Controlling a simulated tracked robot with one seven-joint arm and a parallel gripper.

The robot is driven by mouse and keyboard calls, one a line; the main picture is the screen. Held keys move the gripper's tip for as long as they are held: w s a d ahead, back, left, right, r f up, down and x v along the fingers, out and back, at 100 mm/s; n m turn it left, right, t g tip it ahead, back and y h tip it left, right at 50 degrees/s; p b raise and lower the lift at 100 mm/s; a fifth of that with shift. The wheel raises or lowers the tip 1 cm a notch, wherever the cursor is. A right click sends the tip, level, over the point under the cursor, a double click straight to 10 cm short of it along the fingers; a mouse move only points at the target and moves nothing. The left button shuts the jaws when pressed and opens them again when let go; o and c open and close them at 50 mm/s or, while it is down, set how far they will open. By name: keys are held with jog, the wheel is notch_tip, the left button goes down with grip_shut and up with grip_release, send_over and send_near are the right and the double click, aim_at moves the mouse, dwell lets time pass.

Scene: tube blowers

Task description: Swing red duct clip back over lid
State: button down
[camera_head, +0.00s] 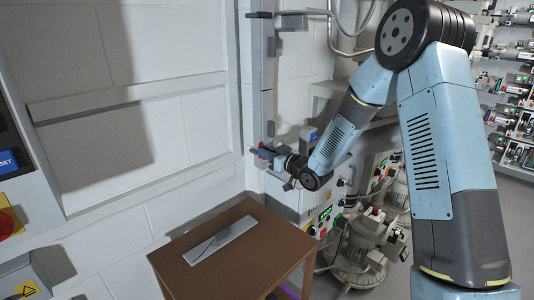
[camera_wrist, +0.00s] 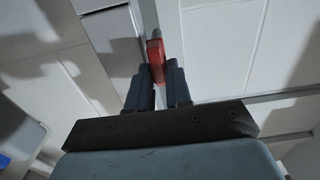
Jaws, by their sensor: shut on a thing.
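The red duct clip (camera_wrist: 156,55) shows in the wrist view between the two dark fingers of my gripper (camera_wrist: 160,75). The fingers are shut on it. Behind it runs a pale grey duct strip (camera_wrist: 148,18). In the head view my gripper (camera_head: 262,153) is at the wall beside the upright grey duct (camera_head: 256,90), and a small bit of red shows at its tips. The clip's far end and hinge are too small or hidden to make out. I cannot tell which part is the lid.
A brown table (camera_head: 200,270) with a flat pale panel (camera_head: 221,241) on it stands below my arm. Machines with pumps (camera_head: 365,250) stand to the right of the table. A grey box with a handle (camera_head: 290,20) is at the duct's top. White block wall lies left.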

jog(key=shift+d+m, duration=0.1)
jog(key=shift+m, duration=0.2)
jog(key=shift+w+d+f+m, duration=0.35)
jog(key=shift+f+m, duration=0.1)
jog(key=shift+m, duration=2.45)
jog(key=shift+w+d+f+m, duration=0.3)
jog(key=shift+f+m, duration=0.1)
jog(key=shift+m, duration=2.5)
jog(key=shift+w+d+f+m, duration=0.25)
jog(key=shift+w+f+m, duration=0.15)
jog(key=shift+m, duration=2.5)
jog(key=shift+f, duration=0.15)
jog(key=c, duration=1.3)
grip_release()
jog(key=shift+o, duration=0.9)
jog(key=shift+a, duration=0.1)
jog(key=shift+s, duration=0.1)
